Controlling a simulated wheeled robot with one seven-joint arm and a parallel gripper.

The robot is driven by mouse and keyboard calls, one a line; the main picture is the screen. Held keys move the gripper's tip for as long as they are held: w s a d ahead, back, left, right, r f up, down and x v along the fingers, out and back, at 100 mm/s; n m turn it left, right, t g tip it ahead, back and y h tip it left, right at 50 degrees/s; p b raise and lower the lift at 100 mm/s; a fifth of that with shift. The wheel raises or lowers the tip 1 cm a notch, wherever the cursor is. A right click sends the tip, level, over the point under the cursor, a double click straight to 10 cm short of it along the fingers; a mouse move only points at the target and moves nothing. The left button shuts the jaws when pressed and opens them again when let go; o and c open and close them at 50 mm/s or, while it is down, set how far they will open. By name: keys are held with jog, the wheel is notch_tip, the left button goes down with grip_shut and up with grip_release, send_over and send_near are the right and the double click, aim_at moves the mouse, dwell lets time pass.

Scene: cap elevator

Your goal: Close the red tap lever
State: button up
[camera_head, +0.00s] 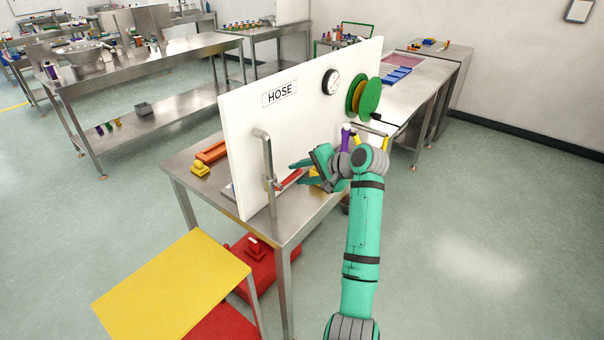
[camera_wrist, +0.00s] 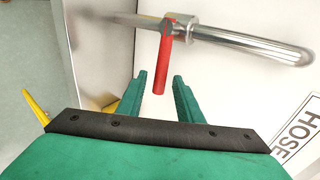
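The red tap lever (camera_wrist: 163,65) is in the wrist view, attached to a silver pipe (camera_wrist: 245,40) and pointing down the picture towards my gripper. My gripper (camera_wrist: 160,76) is open, with one green finger on each side of the lever's free end in the picture. Gaps show on both sides, and I see no contact. I cannot tell how deep the lever sits between the fingers. In the head view the bent pipe (camera_head: 267,155) stands at the front of the white HOSE panel (camera_head: 290,115), and my gripper (camera_head: 292,172) is just right of it, partly hiding the lever area.
The panel stands on a steel table (camera_head: 185,165). A yellow-topped stand (camera_head: 170,290) is in front of it, with a red box (camera_head: 262,272) beneath the table. A gauge (camera_head: 330,82) and green discs (camera_head: 368,97) are on the panel. Floor to the right is clear.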

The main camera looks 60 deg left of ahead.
jog(key=shift+w, duration=0.1)
jog(key=v, duration=1)
jog(key=shift+d+r, duration=0.2)
jog(key=shift+d, duration=0.15)
jog(key=shift+w+f, duration=0.1)
jog(key=shift+f, duration=0.05)
